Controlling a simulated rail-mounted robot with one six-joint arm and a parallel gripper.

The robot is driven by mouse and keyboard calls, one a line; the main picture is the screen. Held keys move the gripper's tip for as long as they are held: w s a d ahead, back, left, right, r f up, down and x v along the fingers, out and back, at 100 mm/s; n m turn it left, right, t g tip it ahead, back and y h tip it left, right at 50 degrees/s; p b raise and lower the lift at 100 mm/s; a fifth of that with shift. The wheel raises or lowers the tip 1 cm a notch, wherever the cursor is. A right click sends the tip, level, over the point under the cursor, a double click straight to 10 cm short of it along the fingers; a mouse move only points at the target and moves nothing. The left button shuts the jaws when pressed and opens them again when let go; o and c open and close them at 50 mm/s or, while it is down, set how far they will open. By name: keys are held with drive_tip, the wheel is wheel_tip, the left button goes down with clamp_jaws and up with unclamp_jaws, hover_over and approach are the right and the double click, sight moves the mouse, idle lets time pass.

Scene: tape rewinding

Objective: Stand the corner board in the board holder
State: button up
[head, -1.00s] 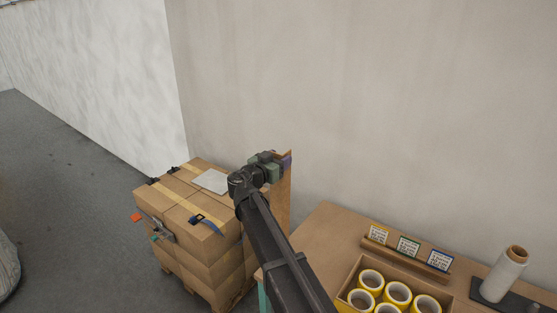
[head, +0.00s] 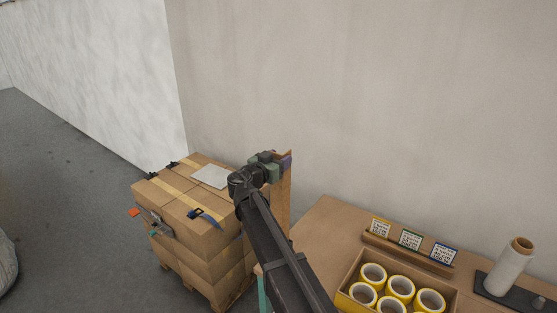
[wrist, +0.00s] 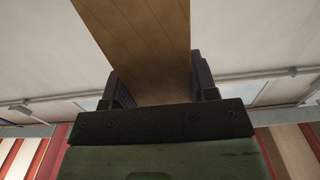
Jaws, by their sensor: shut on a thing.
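The corner board (head: 284,190) is a tall brown strip, upright beside the stacked boxes and in front of the wall. My gripper (head: 286,163) is shut on it near its top end. In the wrist view the board (wrist: 140,40) runs between the two dark fingers of my gripper (wrist: 160,85). My arm hides part of the board's lower length in the head view. I cannot make out the board holder for certain in either view.
A stack of taped cartons (head: 205,240) on a pallet stands left of my arm, with a white sheet (head: 211,175) on top. On the right, a wooden table (head: 325,220) bears a box of yellow tape rolls (head: 400,285), a rack of label cards (head: 410,240) and a film roll (head: 508,266).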

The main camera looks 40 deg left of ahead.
drive_tip(key=shift+f+b, duration=2.35)
drive_tip(key=shift+f, duration=0.2)
drive_tip(key=shift+f+b, duration=0.65)
drive_tip(key=shift+b, duration=0.05)
drive_tip(key=o, duration=1.6)
drive_tip(key=shift+o, duration=0.2)
drive_tip(key=shift+r, duration=0.1)
wheel_tip(320, 180, up, 8)
drive_tip(key=p, duration=0.8)
drive_tip(key=shift+r, duration=0.1)
